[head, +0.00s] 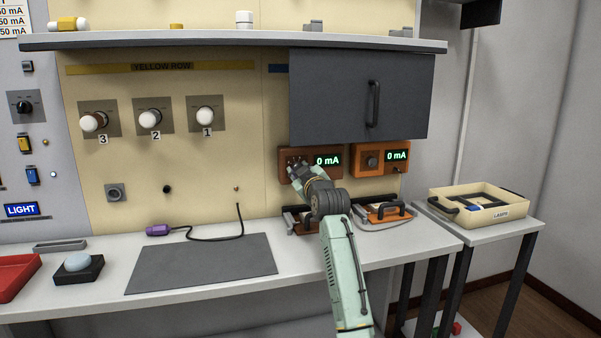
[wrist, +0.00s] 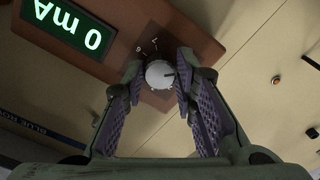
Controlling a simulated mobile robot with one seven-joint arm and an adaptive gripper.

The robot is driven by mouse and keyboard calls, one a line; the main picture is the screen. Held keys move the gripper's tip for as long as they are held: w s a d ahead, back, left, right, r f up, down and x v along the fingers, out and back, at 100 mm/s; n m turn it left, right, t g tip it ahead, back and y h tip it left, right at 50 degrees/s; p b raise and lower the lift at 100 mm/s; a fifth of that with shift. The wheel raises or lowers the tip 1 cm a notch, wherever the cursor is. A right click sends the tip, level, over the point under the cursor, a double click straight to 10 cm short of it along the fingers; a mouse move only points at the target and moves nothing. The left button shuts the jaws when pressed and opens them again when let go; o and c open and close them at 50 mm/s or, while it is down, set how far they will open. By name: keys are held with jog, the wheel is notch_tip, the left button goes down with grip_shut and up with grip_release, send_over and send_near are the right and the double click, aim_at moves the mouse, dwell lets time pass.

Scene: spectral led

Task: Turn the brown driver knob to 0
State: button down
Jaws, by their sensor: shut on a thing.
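The brown driver (head: 284,155) is a brown box on the wall under the grey cabinet, with a green display (head: 327,160) reading 0 mA. The display also shows upside down in the wrist view (wrist: 66,22), again reading 0 mA. The driver's knob (wrist: 159,74) is round and pale, with small white scale marks on the panel beside it; I cannot read its pointer surely. My gripper (wrist: 159,66) has one finger on each side of the knob and is shut on it. In the head view my gripper (head: 297,166) hides the knob.
An orange driver (head: 371,159), also reading 0 mA, sits just right. Below are two fixtures with black handles, one on an orange base (head: 383,214). The grey cabinet (head: 345,95) overhangs closely. A grey mat (head: 203,262) lies clear on the bench at left.

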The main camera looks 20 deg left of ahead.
jog(key=c, duration=1.3)
grip_release()
jog(key=shift+s, duration=0.1)
jog(key=v, duration=1.2)
